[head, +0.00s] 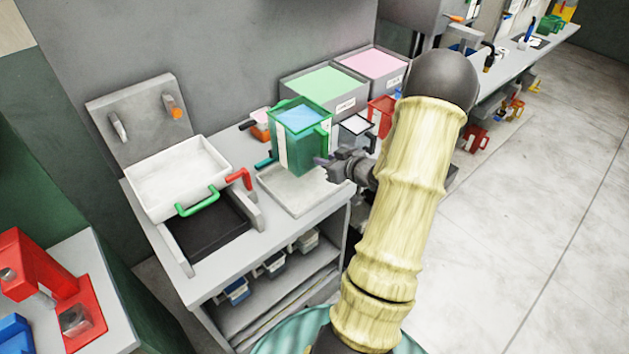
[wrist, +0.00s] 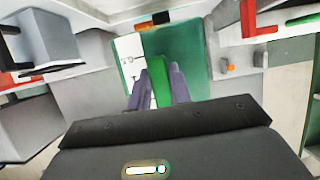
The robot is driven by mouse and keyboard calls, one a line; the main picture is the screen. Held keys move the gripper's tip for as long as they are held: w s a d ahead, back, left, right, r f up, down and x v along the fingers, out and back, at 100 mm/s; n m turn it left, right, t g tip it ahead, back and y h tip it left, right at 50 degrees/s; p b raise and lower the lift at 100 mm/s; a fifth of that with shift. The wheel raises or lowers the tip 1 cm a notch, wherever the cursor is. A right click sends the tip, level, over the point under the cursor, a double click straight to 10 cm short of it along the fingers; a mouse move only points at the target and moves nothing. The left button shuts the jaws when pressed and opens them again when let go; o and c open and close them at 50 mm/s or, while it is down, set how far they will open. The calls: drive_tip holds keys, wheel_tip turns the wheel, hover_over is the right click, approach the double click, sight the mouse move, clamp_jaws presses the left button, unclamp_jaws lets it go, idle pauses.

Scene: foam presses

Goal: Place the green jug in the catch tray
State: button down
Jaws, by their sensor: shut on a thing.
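The green jug (head: 288,150) is upright, with blue contents at its top and a pale strip down one side. In the wrist view the jug (wrist: 193,65) fills the middle, its green handle between my two fingers. My gripper (head: 322,162) is shut on that handle, on the jug's right side; it also shows in the wrist view (wrist: 158,88). A flat, pale square tray (head: 300,202), which looks like the catch tray, lies on the bench under the jug. The jug overlaps its back part in the head view; whether its base touches the tray I cannot tell.
Left of the tray is a press with a white pan (head: 180,178), a green handle (head: 198,202) and a red handle (head: 240,178). Bins with green (head: 325,84) and pink (head: 372,62) tops stand behind. A red jug (head: 381,115) and a white-topped container (head: 356,126) are close right.

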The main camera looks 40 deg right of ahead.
sight(316, 166)
wheel_tip(316, 166, down, 4)
drive_tip(key=shift+d+f, duration=0.1)
drive_tip(key=shift+f, duration=0.3)
wheel_tip(316, 166, down, 4)
drive_tip(key=shift+w+r+p, duration=0.1)
drive_tip(key=shift+p, duration=0.35)
